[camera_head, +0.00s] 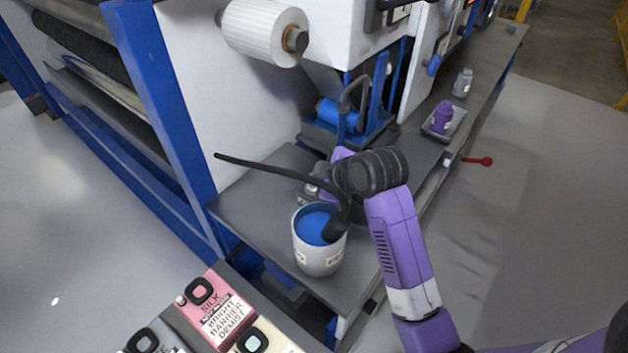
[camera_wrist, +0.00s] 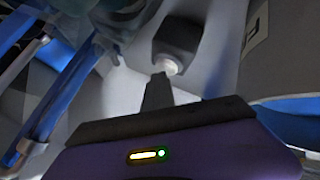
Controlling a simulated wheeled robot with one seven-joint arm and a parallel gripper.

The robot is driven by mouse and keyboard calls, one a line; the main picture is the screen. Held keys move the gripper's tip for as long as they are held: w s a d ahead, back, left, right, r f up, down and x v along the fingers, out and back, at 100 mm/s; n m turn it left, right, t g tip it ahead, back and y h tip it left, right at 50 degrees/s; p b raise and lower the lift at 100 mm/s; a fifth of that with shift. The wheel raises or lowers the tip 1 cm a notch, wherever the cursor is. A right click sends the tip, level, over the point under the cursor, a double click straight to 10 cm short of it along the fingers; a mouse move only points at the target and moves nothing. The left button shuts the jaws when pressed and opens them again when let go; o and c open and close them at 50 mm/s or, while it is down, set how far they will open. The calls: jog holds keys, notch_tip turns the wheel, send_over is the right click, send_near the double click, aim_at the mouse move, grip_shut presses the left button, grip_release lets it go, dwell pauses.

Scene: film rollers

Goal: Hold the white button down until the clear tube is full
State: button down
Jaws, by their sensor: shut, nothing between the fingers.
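The white button (camera_wrist: 166,66) sits on the end of a dark block (camera_wrist: 178,36) in the wrist view. My gripper (camera_wrist: 159,80) is shut and empty, its tips just below the button. I cannot tell whether the tips touch it or whether it is pressed in. A see-through, bluish shape (camera_wrist: 118,22) at the top left of the wrist view may be the clear tube; its fill level is not readable. In the head view my arm's dark wrist hides the button, and no clear tube can be made out.
A white bucket of blue liquid (camera_head: 318,258) stands on the grey bench (camera_head: 250,205), with a long dark-handled tool in it. A tray (camera_head: 452,125) holds a purple bottle (camera_head: 441,116). A grey bottle (camera_head: 462,82) stands beyond. Labelled containers (camera_head: 215,312) are at the bottom.

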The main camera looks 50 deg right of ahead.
jog(key=shift+a+r, duration=0.25)
jog(key=shift+a, duration=0.2)
jog(key=r+p, duration=0.5)
jog(key=shift+d+r+p, duration=0.3)
jog(key=shift+f, duration=0.1)
dwell(0.4)
